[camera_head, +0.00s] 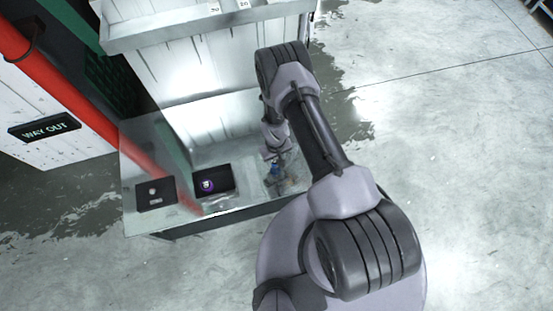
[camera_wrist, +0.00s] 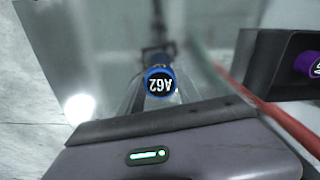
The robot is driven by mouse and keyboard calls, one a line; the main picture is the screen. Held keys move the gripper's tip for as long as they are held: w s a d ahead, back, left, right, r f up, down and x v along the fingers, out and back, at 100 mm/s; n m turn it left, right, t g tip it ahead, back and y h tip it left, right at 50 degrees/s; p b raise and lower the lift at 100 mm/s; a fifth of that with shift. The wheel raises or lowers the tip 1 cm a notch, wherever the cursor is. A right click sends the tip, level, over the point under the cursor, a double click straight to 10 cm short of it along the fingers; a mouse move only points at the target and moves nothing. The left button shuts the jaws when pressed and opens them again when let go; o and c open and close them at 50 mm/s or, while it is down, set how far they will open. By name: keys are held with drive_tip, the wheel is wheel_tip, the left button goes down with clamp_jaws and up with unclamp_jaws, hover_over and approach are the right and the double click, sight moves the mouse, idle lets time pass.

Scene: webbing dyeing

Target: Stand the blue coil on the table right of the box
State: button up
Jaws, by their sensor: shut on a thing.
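The blue coil (camera_head: 274,169) is small and partly hidden by my gripper in the head view. In the wrist view the coil (camera_wrist: 160,82) shows a blue rim and a dark end face with the label "A62" upside down. My gripper (camera_head: 277,177) is shut on it, over the right part of the glossy table (camera_head: 240,205). I cannot tell whether the coil touches the table. The black box (camera_head: 229,192) stands left of my gripper in the head view, with a gap between; the box (camera_wrist: 262,62) is at the right in the wrist view.
A purple coil (camera_head: 207,185) is in the box; it also shows in the wrist view (camera_wrist: 308,64). A dark panel (camera_head: 155,193) with small fittings lies further left. A white ribbed cabinet wall (camera_head: 190,70) rises behind the table. A red pipe (camera_head: 90,115) runs at the left.

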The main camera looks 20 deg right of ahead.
drive_tip(key=shift+w+d+f, duration=0.15)
drive_tip(key=shift+w+d, duration=0.5)
drive_tip(key=shift+w, duration=0.2)
wheel_tip(320, 180, down, 4)
drive_tip(key=shift+w+d+r+b, duration=0.1)
drive_tip(key=shift+w+r+b, duration=0.1)
drive_tip(key=shift+b, duration=1.05)
drive_tip(key=shift+r, duration=0.15)
drive_tip(key=o, duration=1.3)
drive_tip(key=shift+o, duration=0.2)
drive_tip(key=shift+s, duration=0.1)
